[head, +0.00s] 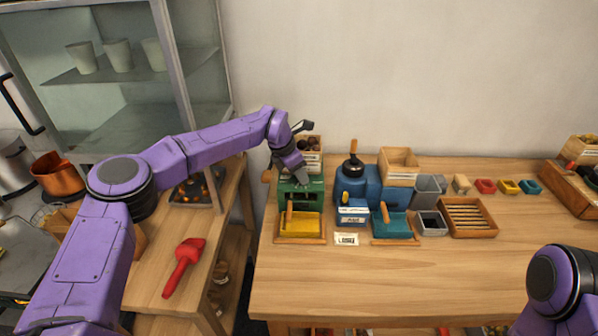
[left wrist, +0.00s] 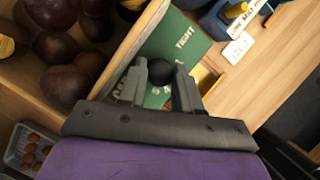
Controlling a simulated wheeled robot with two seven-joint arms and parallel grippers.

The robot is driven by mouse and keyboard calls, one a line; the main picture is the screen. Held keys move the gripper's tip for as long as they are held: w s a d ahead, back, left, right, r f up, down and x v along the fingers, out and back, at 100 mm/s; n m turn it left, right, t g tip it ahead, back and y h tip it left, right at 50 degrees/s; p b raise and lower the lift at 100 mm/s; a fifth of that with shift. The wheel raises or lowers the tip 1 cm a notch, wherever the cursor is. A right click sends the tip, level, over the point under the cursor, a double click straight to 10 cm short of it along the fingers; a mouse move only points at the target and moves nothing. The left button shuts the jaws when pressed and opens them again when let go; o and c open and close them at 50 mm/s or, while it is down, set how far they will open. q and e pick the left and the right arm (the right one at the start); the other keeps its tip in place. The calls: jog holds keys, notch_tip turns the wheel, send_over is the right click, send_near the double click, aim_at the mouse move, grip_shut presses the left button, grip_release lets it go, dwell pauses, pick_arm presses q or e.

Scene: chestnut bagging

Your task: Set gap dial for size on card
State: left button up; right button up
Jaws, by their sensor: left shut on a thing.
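The green machine (head: 301,190) stands at the left end of the wooden table, with a yellow tray at its front. In the left wrist view its green plate (left wrist: 178,42) reads "TIGHT" at the top; other lettering is partly hidden by my fingers. A round black knob (left wrist: 161,71) sits on this plate. My left gripper (left wrist: 160,88) is shut on the knob, one finger on each side; it reaches down onto the machine in the head view (head: 292,168). A small white card (head: 346,239) lies on the table; its print is too small to read. My right gripper is out of view.
A crate of chestnuts (head: 310,153) sits above the green machine, close beside my left gripper. The blue machine (head: 357,185) stands to the right. A slatted wooden tray (head: 468,217) is farther right. The table front is clear.

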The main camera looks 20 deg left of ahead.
pick_arm(q)
jog(key=shift+f+m, duration=0.1)
jog(key=shift+m, duration=0.5)
jog(key=o, duration=1)
jog(key=shift+r, duration=0.2)
jog(key=shift+a+r+p, duration=0.15)
jog(key=shift+r+p, duration=0.2)
jog(key=shift+r, duration=0.15)
jog(key=p+v, duration=0.3)
jog(key=v, duration=0.3)
jog(key=shift+s+a+r+p, duration=0.2)
jog(key=shift+s+r+p, duration=0.05)
jog(key=shift+r+p, duration=0.1)
